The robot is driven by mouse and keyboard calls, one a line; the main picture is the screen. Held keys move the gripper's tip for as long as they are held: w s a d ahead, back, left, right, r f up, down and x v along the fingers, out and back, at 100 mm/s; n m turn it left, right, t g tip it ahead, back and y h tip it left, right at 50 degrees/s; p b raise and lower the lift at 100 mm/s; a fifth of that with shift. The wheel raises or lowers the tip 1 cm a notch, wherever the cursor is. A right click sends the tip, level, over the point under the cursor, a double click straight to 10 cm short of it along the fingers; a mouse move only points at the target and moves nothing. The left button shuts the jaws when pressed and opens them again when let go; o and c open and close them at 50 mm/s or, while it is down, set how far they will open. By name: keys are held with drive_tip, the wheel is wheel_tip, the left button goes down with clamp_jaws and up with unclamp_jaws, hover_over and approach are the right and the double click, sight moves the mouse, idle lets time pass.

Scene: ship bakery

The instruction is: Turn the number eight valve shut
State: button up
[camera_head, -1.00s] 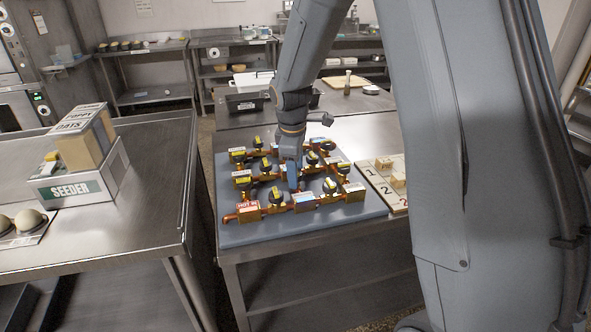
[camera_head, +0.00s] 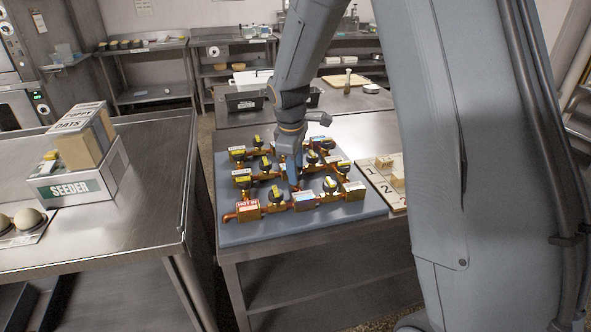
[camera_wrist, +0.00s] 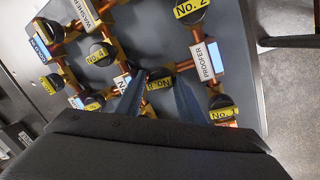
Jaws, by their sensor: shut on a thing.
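The number eight valve (camera_wrist: 158,82) shows in the wrist view as a black knob with a yellow "No. 8" label, between my two fingertips. My gripper (camera_wrist: 160,98) is shut on this knob, with one finger on each side. In the head view my gripper (camera_head: 294,178) points down into the middle of the copper pipework, and it hides most of the valve it holds. The pipework sits on a blue-grey board (camera_head: 245,232) on a steel table.
Other black knobs with yellow labels stand close around, such as No. 4 (camera_wrist: 97,57), No. 2 (camera_wrist: 190,12) and No. 1 (camera_wrist: 222,110). A numbered board with wooden blocks (camera_head: 388,182) lies right of the pipework. A seeder box (camera_head: 75,186) stands on the left table.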

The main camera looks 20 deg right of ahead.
drive_tip(key=m, duration=0.4)
drive_tip(key=shift+s+a+f+g+h+b, duration=0.1)
drive_tip(key=shift+a+f+g+h+b, duration=0.1)
drive_tip(key=shift+g+h+b, duration=0.15)
drive_tip(key=m+g, duration=0.1)
drive_tip(key=m, duration=0.3)
drive_tip(key=shift+m+h, duration=0.25)
drive_tip(key=shift+m, duration=0.15)
drive_tip(key=m, duration=0.4)
drive_tip(key=shift+a+g+b, duration=0.1)
drive_tip(key=shift+g+b, duration=0.2)
drive_tip(key=shift+g, duration=0.05)
drive_tip(key=shift+w+r+m+g, duration=0.1)
drive_tip(key=shift+w+m+g, duration=0.05)
drive_tip(key=shift+m, duration=0.75)
drive_tip(key=shift+w+m+g, duration=0.1)
drive_tip(key=shift+m+g, duration=0.05)
drive_tip(key=shift+m, duration=1.05)
